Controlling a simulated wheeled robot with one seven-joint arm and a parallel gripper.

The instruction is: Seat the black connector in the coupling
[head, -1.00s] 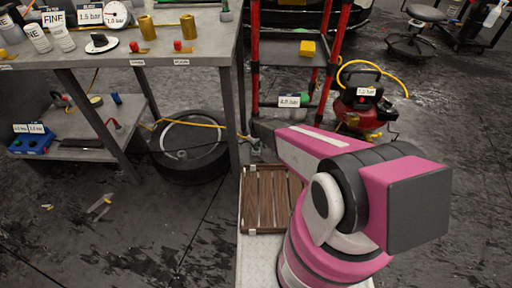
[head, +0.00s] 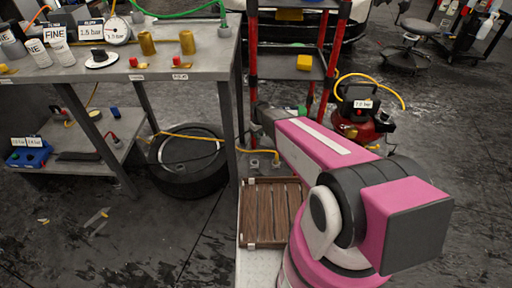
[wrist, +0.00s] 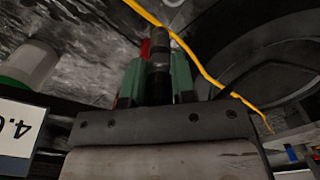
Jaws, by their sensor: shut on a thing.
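My gripper (wrist: 157,80) has green fingers and is shut on the black connector (wrist: 160,62), a dark, upright cylinder between the fingertips in the wrist view. In the head view my pink arm reaches away to beside the table leg, and the fingertips and connector cannot be made out clearly there. A yellow hose (wrist: 207,75) runs past behind the connector in the wrist view. A pale metal part (wrist: 173,3) is cut off at the top edge, just above the connector; I cannot tell whether it is the coupling. A small grey fitting (head: 254,163) lies below the arm's end.
The grey table (head: 205,65) and its leg stand close left of the arm's end. A tyre (head: 188,185) lies beneath it. A red rack (head: 325,75) and red compressor (head: 358,122) stand behind the arm. A wooden slatted crate (head: 265,240) is below.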

